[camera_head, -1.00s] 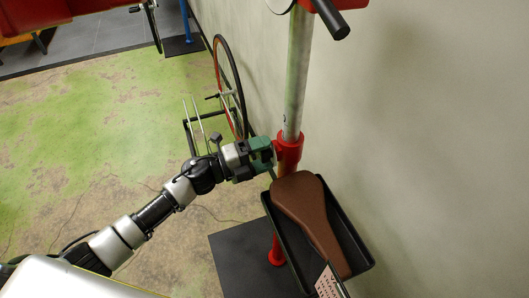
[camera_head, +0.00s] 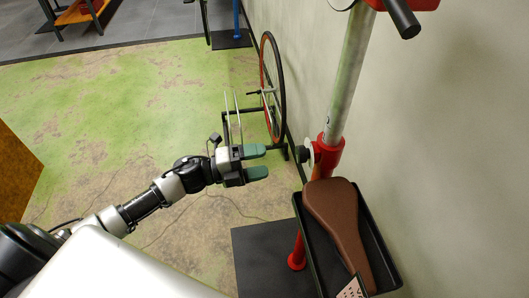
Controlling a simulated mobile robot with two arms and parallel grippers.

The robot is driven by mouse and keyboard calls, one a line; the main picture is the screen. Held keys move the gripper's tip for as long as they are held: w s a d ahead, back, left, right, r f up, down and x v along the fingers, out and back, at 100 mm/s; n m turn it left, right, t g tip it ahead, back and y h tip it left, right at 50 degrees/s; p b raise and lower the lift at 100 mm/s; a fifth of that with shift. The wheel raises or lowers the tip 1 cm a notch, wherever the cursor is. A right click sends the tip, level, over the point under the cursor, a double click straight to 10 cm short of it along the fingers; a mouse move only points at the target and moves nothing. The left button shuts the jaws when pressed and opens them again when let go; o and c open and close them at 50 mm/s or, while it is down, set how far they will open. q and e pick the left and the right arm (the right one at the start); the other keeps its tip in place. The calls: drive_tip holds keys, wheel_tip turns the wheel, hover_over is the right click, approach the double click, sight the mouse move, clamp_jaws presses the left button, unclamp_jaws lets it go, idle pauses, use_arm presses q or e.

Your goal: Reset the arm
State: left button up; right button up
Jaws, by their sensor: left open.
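My left gripper (camera_head: 260,162) is in the middle of the head view, its arm coming in from the lower left. Its two green fingers are apart and nothing is between them. The fingertips point right toward the repair stand's red collar (camera_head: 327,155), with a gap between. A dark knob with a pale round disc (camera_head: 307,153) sits at the collar's left side. My right gripper is not in view.
A black tray (camera_head: 384,249) on the stand holds a brown saddle (camera_head: 338,222). A wheel (camera_head: 274,88) in a rack (camera_head: 230,128) stands by the wall. A dark base plate (camera_head: 262,262) lies below. Green floor (camera_head: 110,110) is open at left.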

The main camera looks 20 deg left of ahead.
use_arm(q)
drive_tip(key=w+a+f+n+t+y+p, duration=0.1)
drive_tip(key=a+f+n+t+y, duration=0.1)
drive_tip(key=a+f+n+y, duration=0.25)
drive_tip(key=w+a+f+n+t+y+p, duration=0.1)
drive_tip(key=f+n+t+y+p, duration=0.15)
drive_tip(key=f+n, duration=0.4)
drive_tip(key=s+a+f+n+g+y+p, duration=0.1)
drive_tip(key=s+a+f+n+g+y, duration=0.25)
drive_tip(key=f, duration=0.55)
drive_tip(key=s+a+f+n+y+p, duration=0.1)
drive_tip(key=s+f+n+y, duration=0.25)
drive_tip(key=s+f, duration=0.35)
drive_tip(key=s+d+f+n+g, duration=0.2)
drive_tip(key=s+f, duration=0.3)
drive_tip(key=s, duration=0.5)
drive_tip(key=s+d+f+n+g+y+p, duration=0.1)
drive_tip(key=s+d+f+n+g, duration=0.1)
drive_tip(key=s, duration=0.8)
drive_tip(key=s+d+f+n+g+p, duration=0.1)
drive_tip(key=s+f+n+g, duration=0.3)
drive_tip(key=s+f, duration=0.5)
drive_tip(key=shift+s+d+g+y, duration=0.4)
drive_tip(key=shift+s+d+g, duration=0.4)
drive_tip(key=shift+s+g, duration=0.3)
